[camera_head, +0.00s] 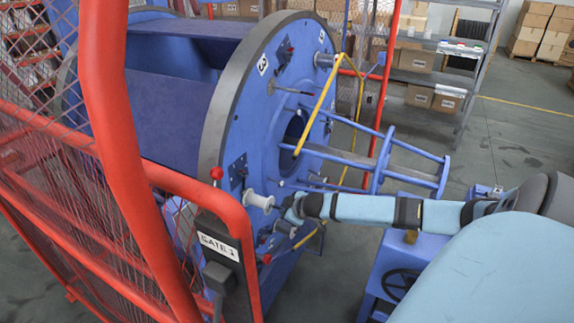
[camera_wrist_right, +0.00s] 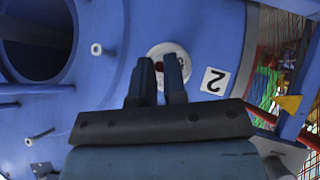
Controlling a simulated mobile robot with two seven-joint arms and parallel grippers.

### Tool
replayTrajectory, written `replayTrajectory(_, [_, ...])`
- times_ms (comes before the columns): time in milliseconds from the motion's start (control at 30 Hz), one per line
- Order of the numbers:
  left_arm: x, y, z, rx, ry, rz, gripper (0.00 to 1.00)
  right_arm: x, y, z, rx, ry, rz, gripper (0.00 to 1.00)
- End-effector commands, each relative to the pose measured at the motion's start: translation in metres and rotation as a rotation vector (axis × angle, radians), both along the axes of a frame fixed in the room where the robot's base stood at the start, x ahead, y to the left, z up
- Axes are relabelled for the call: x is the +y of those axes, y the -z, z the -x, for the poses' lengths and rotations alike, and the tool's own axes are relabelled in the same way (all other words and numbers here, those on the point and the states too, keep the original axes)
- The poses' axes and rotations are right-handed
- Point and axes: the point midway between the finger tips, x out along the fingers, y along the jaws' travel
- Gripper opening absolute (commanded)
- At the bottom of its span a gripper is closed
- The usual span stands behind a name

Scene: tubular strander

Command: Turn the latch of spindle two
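The blue disc of the strander (camera_head: 275,125) fills the middle of the head view. The label 2 (camera_wrist_right: 214,80) shows in the wrist view, right of a round pale disc (camera_wrist_right: 180,56). In the head view my right gripper (camera_head: 290,210) is close to the disc face, right of a pale spool (camera_head: 258,200). My left gripper is out of view.
A red mesh gate (camera_head: 120,150) and a post marked GATE 1 (camera_head: 220,247) stand at the left. Yellow bars (camera_head: 318,105) and a blue frame (camera_head: 400,160) stick out from the disc.

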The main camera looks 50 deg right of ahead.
Motion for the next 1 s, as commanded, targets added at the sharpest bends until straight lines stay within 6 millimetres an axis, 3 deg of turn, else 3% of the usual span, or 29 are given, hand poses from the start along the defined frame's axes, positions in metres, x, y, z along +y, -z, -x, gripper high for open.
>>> replayTrajectory(33, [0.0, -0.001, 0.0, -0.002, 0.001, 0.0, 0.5, 0.0, 0.0, 0.0, 0.001, 0.0, 0.0, 0.21])
replayTrajectory(100, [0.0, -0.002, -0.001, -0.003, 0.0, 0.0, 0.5, 0.0, 0.0, 0.0, 0.0, 0.0, 0.0, 0.37])
replayTrajectory(500, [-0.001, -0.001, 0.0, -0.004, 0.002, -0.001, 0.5, 0.0, -0.004, 0.005, 0.0, -0.001, 0.001, 0.37])
replayTrajectory(1000, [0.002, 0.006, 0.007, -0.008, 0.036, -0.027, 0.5, 0.006, -0.063, 0.073, 0.003, -0.003, 0.003, 0.37])
